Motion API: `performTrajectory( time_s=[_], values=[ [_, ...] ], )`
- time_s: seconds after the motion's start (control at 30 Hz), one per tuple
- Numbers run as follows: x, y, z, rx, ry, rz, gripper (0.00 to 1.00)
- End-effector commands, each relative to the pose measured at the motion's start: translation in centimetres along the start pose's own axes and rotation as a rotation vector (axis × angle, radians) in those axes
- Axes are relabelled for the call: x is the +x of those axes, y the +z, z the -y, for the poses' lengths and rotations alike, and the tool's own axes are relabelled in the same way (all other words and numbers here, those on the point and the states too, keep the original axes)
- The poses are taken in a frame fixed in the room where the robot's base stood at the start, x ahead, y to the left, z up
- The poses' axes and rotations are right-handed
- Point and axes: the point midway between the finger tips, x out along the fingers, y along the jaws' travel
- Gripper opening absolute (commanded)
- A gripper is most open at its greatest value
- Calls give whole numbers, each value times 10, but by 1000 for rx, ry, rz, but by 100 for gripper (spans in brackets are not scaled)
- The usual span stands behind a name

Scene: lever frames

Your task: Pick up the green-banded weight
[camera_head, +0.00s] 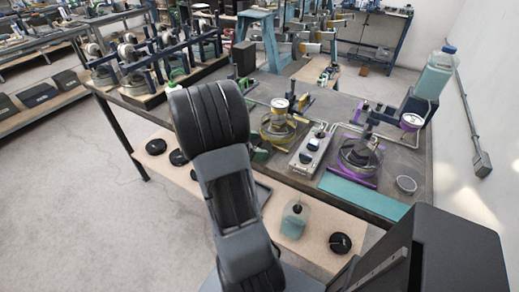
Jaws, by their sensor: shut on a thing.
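I cannot make out a green-banded weight for certain. A small green part (260,152) shows just right of my arm on the near bench, partly hidden by the arm, and I cannot tell what it is. Black disc-shaped weights lie on the lower shelf: one (340,243) at the right and several at the left, such as this black disc (155,146). No green band shows on them. My dark arm rises through the middle of the view and covers part of the bench. My gripper is hidden behind it, so its fingers and anything between them do not show.
The grey bench (398,163) carries a yellow-ringed apparatus (277,131), a purple-ringed apparatus (359,155), a white switch box (309,152) and a small bowl (405,184). A large bottle (434,75) stands high at the right.

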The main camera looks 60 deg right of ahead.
Motion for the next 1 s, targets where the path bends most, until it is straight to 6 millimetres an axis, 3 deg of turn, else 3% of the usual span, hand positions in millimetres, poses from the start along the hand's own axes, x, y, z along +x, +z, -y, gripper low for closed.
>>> performTrajectory(
  time_s=[0.1,0.53,0.77,1.0],
  values=[
    [-1,2,-1,2,2,2,23],
    [-4,10,-1,5,2,2,23],
    [-14,34,0,7,4,2,23],
    [-41,64,30,8,7,1,23]
  ],
)
